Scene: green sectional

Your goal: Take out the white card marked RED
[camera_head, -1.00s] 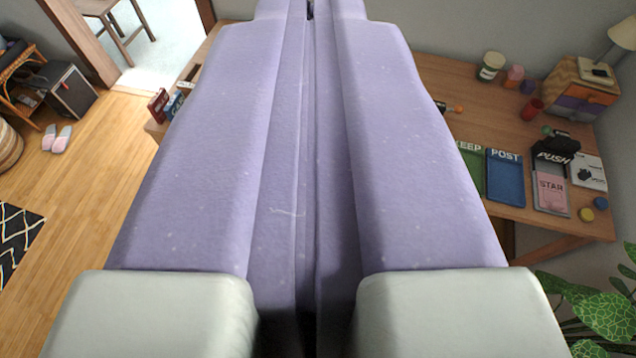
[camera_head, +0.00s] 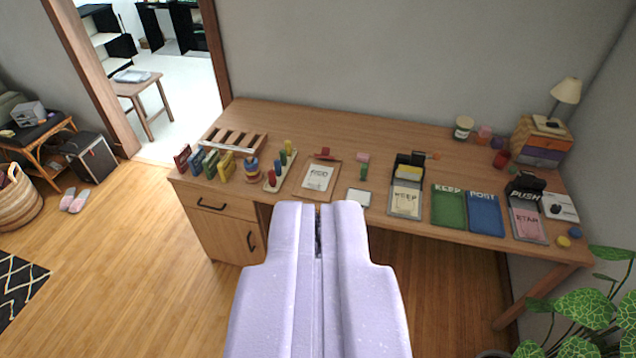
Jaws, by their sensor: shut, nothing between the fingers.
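No card clearly reads RED in this view. A white sheet (camera_head: 318,177) with unclear print lies on a clipboard (camera_head: 300,190). A cream card (camera_head: 406,200) with dark lettering, perhaps KEEP, sits in a black-topped holder (camera_head: 409,160). A pink card (camera_head: 529,223), seemingly marked STAR, sits in a holder marked PUSH (camera_head: 525,194). A small blank-looking white card or pad (camera_head: 358,197) lies near the front edge. My lavender gripper (camera_head: 318,212) is shut and empty. In the picture its tips lie just below the desk's front edge, under the clipboard.
A green KEEP mat or tray (camera_head: 449,207) and a blue POST one (camera_head: 486,213) lie on the desk (camera_head: 330,122). Toy blocks, a stacker (camera_head: 252,170) and a rack (camera_head: 234,140) stand left. A lamp (camera_head: 566,91) and drawer box (camera_head: 541,144) stand right; a plant (camera_head: 590,303) is lower right.

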